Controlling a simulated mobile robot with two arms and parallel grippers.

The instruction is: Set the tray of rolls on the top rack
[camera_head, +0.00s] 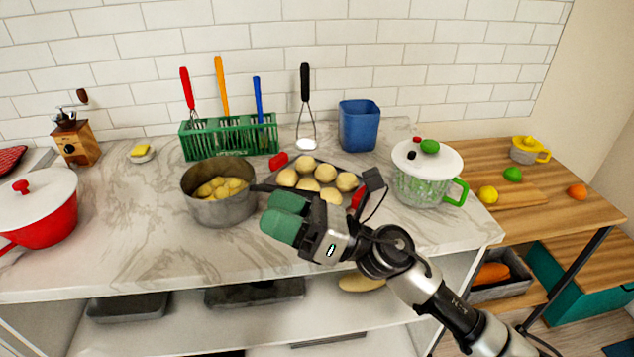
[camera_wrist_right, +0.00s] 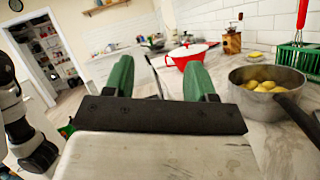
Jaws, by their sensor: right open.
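The dark tray (camera_head: 278,160) has red handles at two ends and holds several pale round rolls (camera_head: 325,173). It lies on the marble counter between the grey pot and the glass pot. My right gripper (camera_head: 284,217) has green fingers and is in front of the tray, nearer the camera, partly covering its front edge. In the wrist view the gripper's two fingers (camera_wrist_right: 158,80) stand apart with nothing between them. My left gripper is not in view. I cannot tell which surface is the top rack.
A grey pot of potatoes (camera_head: 219,208) stands left of the tray, its dark handle pointing toward it. A glass pot (camera_head: 427,185) stands to the right. A green utensil rack (camera_head: 230,140) and a blue bin (camera_head: 359,126) are behind. A shelf (camera_head: 180,325) under the counter holds dark pans.

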